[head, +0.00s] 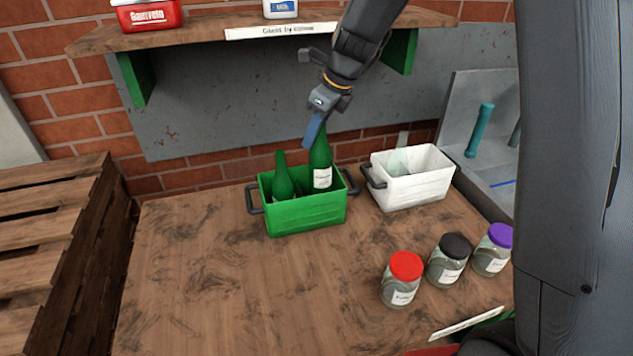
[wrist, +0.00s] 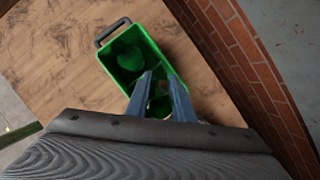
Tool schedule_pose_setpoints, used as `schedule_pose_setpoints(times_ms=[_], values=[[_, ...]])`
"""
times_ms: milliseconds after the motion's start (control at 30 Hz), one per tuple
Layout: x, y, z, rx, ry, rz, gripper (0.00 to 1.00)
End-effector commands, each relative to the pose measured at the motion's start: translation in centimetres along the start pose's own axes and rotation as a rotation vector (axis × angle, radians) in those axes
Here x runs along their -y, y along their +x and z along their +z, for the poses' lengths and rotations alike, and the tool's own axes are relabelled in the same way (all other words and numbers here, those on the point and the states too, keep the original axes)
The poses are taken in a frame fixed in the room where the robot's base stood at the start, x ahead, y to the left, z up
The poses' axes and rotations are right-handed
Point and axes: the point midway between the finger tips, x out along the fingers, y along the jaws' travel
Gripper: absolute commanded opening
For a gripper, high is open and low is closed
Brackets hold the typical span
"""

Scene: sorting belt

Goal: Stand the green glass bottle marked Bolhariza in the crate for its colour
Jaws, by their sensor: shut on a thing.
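A green glass bottle (head: 321,172) with a white label stands upright at the right side of the green crate (head: 306,215), its lower part hidden by the crate's front wall. The label's print is too small to read. My gripper (head: 316,130) is shut on this bottle's neck from above. In the wrist view my gripper (wrist: 161,88) reaches down over one end of the green crate (wrist: 106,62). Another green bottle (head: 282,180) stands in the left part of the same crate.
A white crate (head: 412,190) with clear glass in it stands to the right. Jars with a red lid (head: 406,265), a black lid (head: 456,246) and a purple lid (head: 500,235) stand at the front right. A shelf (head: 200,36) overhangs behind. The table's left part (head: 190,270) is clear.

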Motion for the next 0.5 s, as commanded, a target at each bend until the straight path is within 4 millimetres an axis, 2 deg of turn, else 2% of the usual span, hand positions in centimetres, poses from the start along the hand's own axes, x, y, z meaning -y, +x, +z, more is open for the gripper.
schedule_pose_setpoints(times_ms=[100,367,500], values=[[-0.1,1.9,-0.9,-0.003,0.001,0.003,0.00],[0.0,4.0,-1.6,0.000,0.001,0.001,0.00],[-0.1,5.6,-2.3,-0.001,0.002,0.002,0.00]])
